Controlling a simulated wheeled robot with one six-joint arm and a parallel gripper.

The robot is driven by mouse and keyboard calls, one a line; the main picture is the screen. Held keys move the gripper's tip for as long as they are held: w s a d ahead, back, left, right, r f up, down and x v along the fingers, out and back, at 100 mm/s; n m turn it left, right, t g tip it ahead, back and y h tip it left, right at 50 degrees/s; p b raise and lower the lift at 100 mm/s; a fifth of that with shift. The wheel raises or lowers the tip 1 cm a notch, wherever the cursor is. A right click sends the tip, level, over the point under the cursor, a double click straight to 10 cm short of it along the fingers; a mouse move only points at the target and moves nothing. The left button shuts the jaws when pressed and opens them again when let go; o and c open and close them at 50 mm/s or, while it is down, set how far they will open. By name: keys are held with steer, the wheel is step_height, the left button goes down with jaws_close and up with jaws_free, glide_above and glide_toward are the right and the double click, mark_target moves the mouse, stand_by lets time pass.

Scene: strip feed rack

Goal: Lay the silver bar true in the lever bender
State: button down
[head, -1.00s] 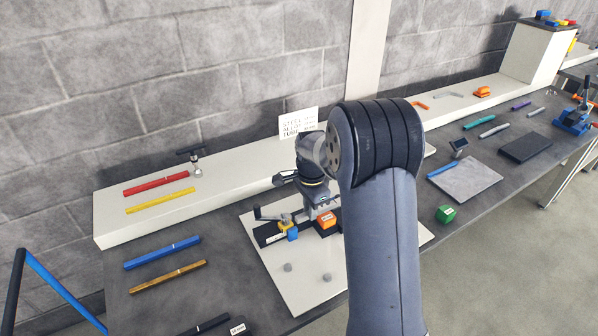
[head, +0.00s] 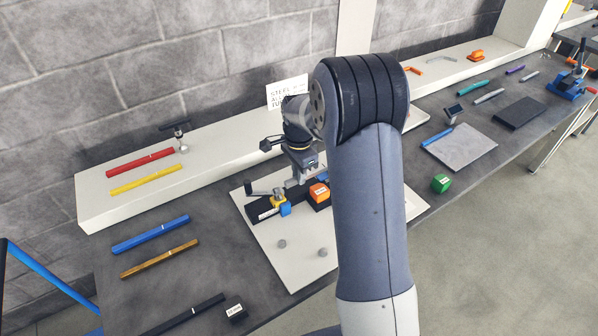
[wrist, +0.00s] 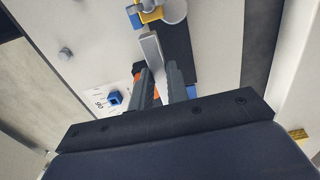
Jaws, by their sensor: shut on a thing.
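My gripper (head: 300,180) is low over the lever bender, beside its orange block (head: 318,193). In the wrist view its two fingers (wrist: 162,76) are shut on the silver bar (wrist: 150,46). The bar runs forward from the fingers along the bender's black base (wrist: 176,48), its far end close to the yellow and blue part (wrist: 148,13) and the grey disc (wrist: 174,9). I cannot tell whether the bar touches the base. In the head view the bender shows its grey lever (head: 263,192) and yellow part (head: 278,201); my arm and gripper hide the bar there.
The bender stands on a white board (head: 270,268) with two grey knobs. Blue (head: 150,235), brown (head: 160,258) and black (head: 185,314) bars lie left. Red (head: 140,162) and yellow (head: 146,180) bars lie on the raised shelf.

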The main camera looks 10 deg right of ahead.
mark_target(299, 195)
steer(key=shift+f+b, duration=0.75)
steer(key=shift+f, duration=0.55)
steer(key=shift+f+b, duration=1.2)
steer(key=shift+f, duration=0.45)
steer(key=c, duration=1.3)
jaws_free()
steer(key=shift+r, duration=0.1)
step_height(299, 195, up, 11)
steer(key=shift+f+b, duration=0.15)
steer(key=shift+b, duration=0.4)
steer(key=shift+f, duration=0.1)
step_height(299, 195, down, 11)
steer(key=shift+r+p, duration=0.2)
steer(key=shift+p, duration=0.45)
steer(key=shift+r+p, duration=0.4)
steer(key=shift+r, duration=0.2)
